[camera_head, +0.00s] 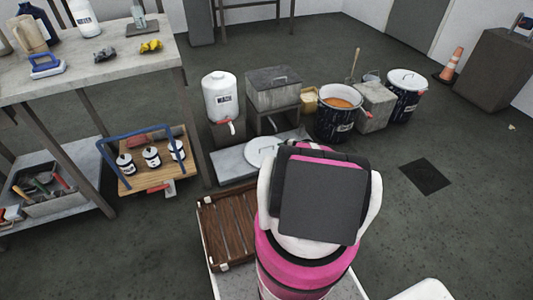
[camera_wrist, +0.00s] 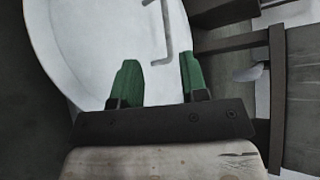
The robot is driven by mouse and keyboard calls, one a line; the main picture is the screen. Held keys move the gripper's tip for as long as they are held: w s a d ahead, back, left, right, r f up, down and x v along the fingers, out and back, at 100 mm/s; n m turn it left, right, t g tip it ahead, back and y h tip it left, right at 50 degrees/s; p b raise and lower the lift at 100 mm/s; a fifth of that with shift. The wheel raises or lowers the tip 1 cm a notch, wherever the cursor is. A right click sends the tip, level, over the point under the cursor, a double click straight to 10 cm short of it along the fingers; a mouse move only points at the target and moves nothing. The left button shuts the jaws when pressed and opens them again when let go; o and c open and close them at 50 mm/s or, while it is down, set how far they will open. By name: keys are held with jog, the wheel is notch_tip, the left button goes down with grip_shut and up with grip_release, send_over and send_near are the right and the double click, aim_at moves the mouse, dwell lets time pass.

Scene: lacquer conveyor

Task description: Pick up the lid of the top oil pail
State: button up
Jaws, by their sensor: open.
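A round white lid (camera_wrist: 90,40) with a thin grey bar handle (camera_wrist: 166,35) fills much of the wrist view. My gripper (camera_wrist: 159,80) has its two green fingers apart and empty over the lid; the handle lies beyond the fingertips. In the head view a white lid (camera_head: 261,152) rests on a pale slab (camera_head: 232,168), partly hidden by my arm, which also hides my gripper there. A dark speckled open pail (camera_head: 333,124) with orange-brown contents stands behind. Another dark pail (camera_head: 402,106) at the right wears a white lid (camera_head: 407,79). I cannot tell which is the top oil pail.
A white jug (camera_head: 220,97), a grey box (camera_head: 273,89) and a concrete block (camera_head: 373,110) stand along the back. A slatted wooden tray (camera_head: 228,230) is near my arm. A workbench (camera_head: 90,68) is at the left. Floor at the right is mostly clear.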

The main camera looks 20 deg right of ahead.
aim_at(274, 148)
jog(key=x, duration=0.5)
jog(key=shift+r, duration=0.1)
jog(key=shift+w+r+x, duration=0.1)
jog(key=shift+r+x, duration=0.05)
jog(key=shift+x, duration=1.15)
jog(key=shift+w+r+x, duration=0.1)
jog(key=shift+w+x, duration=0.05)
jog(key=shift+x, duration=1.15)
grip_shut()
